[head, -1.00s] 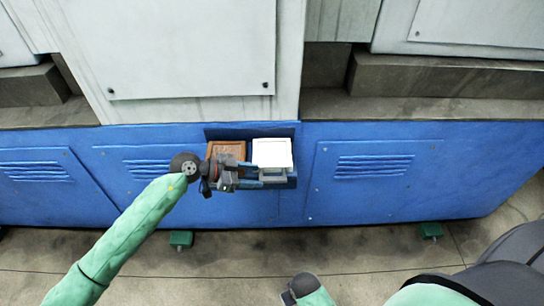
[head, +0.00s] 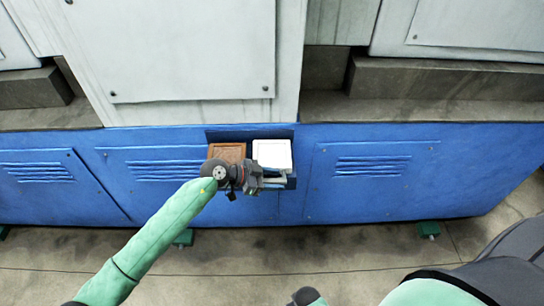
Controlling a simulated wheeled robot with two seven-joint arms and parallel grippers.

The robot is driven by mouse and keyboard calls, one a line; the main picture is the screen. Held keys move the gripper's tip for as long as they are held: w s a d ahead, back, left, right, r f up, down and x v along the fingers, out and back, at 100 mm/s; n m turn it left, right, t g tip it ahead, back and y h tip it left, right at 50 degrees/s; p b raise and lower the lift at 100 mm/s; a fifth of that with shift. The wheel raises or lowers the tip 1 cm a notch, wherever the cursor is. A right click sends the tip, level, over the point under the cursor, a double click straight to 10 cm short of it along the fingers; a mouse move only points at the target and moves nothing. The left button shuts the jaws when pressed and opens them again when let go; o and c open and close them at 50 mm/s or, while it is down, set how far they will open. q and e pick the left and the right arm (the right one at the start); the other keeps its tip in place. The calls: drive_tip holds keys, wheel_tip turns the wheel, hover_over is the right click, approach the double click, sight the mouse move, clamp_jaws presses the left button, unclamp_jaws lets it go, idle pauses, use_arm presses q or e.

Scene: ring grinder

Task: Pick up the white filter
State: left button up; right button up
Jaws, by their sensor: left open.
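The white filter (head: 272,153) sits upright in the right half of a blue holder (head: 291,182) on the front of the blue machine base. A brown filter (head: 227,152) sits beside it on the left. My left gripper (head: 277,178) is open, just in front of and below the top of the white filter, and covers part of its lower front. I cannot tell whether the fingers touch it.
The blue base (head: 380,180) with vented panels runs across the view. Grey-white machine housing (head: 190,50) rises above the holder. The concrete floor (head: 350,258) in front is mostly clear, with small green feet (head: 428,229) under the base.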

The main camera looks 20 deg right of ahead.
use_arm(q)
clamp_jaws()
use_arm(e)
drive_tip(key=shift+s, duration=0.1)
idle(0.3)
